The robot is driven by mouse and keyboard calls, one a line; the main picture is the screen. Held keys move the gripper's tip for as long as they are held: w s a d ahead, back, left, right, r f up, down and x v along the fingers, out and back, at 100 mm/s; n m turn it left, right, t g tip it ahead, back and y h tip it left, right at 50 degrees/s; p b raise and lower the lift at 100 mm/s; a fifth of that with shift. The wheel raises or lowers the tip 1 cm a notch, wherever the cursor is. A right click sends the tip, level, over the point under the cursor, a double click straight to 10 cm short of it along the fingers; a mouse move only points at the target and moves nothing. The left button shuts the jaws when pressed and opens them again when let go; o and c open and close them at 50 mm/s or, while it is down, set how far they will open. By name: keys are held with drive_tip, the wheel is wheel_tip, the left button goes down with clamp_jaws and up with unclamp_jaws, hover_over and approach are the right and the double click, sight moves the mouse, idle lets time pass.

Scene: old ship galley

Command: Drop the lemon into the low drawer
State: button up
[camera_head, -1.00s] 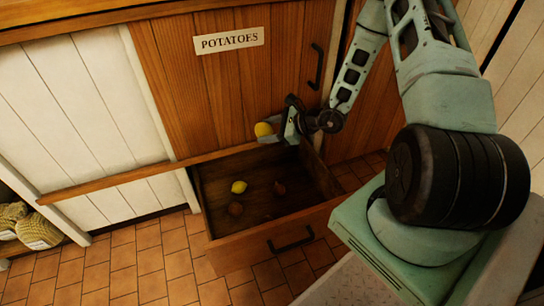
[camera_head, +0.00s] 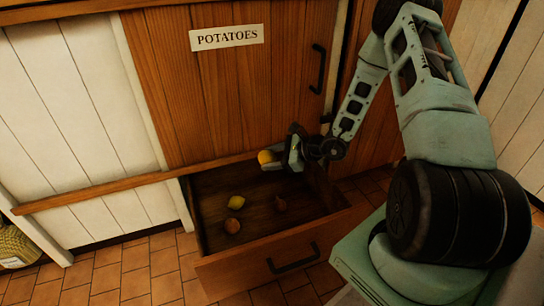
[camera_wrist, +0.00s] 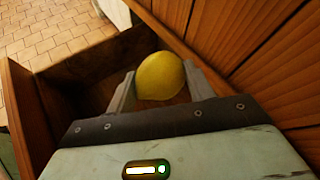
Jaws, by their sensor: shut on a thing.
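My gripper (camera_head: 273,163) is shut on a yellow lemon (camera_head: 265,157), held above the back right part of the open low drawer (camera_head: 258,246). In the wrist view the lemon (camera_wrist: 160,76) sits between the two fingers (camera_wrist: 158,92), with the drawer's wooden wall (camera_wrist: 28,120) beyond and to the left.
A wooden cabinet door labelled POTATOES (camera_head: 227,37) stands behind the drawer, with a wooden rail (camera_head: 120,186) running below it. A mesh sack (camera_head: 17,246) sits at the far left. Tiled floor (camera_head: 130,278) is clear in front of the white panels.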

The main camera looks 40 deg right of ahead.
drive_tip(key=shift+f, duration=0.65)
drive_tip(key=shift+r, duration=0.1)
drive_tip(key=o, duration=1.1)
drive_tip(key=p+v, duration=0.6)
drive_tip(key=v, duration=1.1)
drive_tip(key=shift+s, duration=0.2)
drive_tip(key=shift+d, duration=0.1)
